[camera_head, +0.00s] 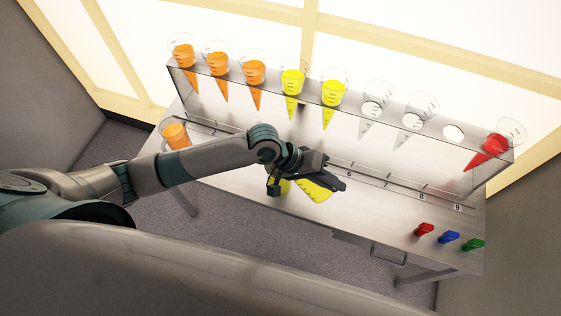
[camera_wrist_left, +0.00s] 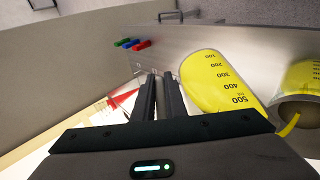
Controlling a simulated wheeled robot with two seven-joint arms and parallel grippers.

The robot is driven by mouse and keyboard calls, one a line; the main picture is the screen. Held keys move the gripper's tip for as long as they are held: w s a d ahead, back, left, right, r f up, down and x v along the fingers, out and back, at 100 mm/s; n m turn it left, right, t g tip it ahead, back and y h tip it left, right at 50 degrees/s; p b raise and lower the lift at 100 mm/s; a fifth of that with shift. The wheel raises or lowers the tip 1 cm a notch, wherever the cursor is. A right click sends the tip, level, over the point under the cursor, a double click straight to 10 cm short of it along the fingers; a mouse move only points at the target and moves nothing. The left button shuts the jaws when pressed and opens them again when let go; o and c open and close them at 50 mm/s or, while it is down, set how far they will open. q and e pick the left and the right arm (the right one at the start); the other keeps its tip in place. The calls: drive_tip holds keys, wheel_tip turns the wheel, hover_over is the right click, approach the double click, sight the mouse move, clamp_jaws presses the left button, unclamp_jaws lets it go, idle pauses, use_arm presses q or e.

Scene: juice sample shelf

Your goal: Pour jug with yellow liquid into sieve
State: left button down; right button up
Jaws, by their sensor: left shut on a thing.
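My left gripper (camera_head: 325,170) is over the bench below the shelf. It is shut on a clear jug with yellow liquid (camera_head: 314,190), which is partly hidden by the fingers and looks tilted. In the left wrist view the jug (camera_wrist_left: 215,80) shows printed volume marks and lies right beside the nearly closed fingers (camera_wrist_left: 160,95); the gripped part is hidden. A second yellow patch (camera_head: 280,187) shows behind the gripper, and yellow also shows at the wrist view's right edge (camera_wrist_left: 305,78). Clear cone-shaped sieves stand in the shelf top, including two yellow ones (camera_head: 292,82) (camera_head: 333,93).
Other cones are orange (camera_head: 217,63), empty (camera_head: 376,97) and red (camera_head: 492,146); an empty hole (camera_head: 453,132) lies between. An orange jug (camera_head: 175,134) stands at the bench's left. Red (camera_head: 424,229), blue (camera_head: 448,237) and green (camera_head: 472,244) pieces lie at the right. The bench (camera_head: 385,222) is clear between.

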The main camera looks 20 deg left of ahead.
use_arm(q)
drive_tip(key=shift+w+a+r+h, duration=0.1)
drive_tip(key=shift+a+r+h, duration=0.2)
drive_tip(key=shift+h, duration=0.3)
idle(2.1)
drive_tip(key=shift+d, duration=0.25)
drive_tip(key=y, duration=0.1)
drive_tip(key=d+f+y, duration=0.1)
drive_tip(key=y, duration=0.1)
drive_tip(key=shift+s+d+f+t, duration=0.1)
drive_tip(key=shift+s+d+t, duration=0.1)
drive_tip(key=shift+t, duration=0.1)
drive_tip(key=shift+s+d+f+m+y, duration=0.1)
drive_tip(key=shift+f+m+y, duration=0.1)
drive_tip(key=shift+m+y, duration=0.15)
drive_tip(key=shift+a, duration=0.2)
drive_tip(key=shift+d+f, duration=0.15)
drive_tip(key=shift+d, duration=0.05)
